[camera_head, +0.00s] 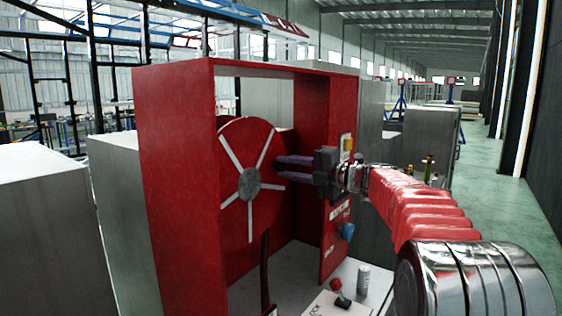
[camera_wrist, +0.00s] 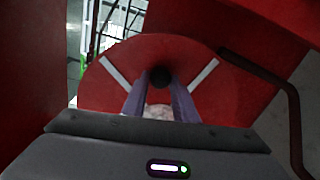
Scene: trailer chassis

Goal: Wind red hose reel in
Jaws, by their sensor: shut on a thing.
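The red hose reel (camera_head: 233,165) is a red disc with pale spokes and a grey hub (camera_head: 248,184), standing inside a red frame (camera_head: 180,180). My gripper (camera_head: 279,168) reaches in from the right, its purple fingers at the disc's right edge. In the wrist view the red disc (camera_wrist: 120,62) lies ahead, and my gripper (camera_wrist: 160,84) is shut on a dark round knob (camera_wrist: 160,74) near its upper middle. The hub lies partly hidden between and behind the fingers. A dark hose or bar (camera_head: 265,265) hangs below the reel and also shows in the wrist view (camera_wrist: 293,115).
The frame's right panel (camera_head: 335,225) stands close to my gripper, with a yellow part (camera_head: 348,144) and a blue knob (camera_head: 347,231). A red-topped lever (camera_head: 338,292) and a can (camera_head: 363,280) are on the pale surface below. Grey boxes stand left (camera_head: 40,220).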

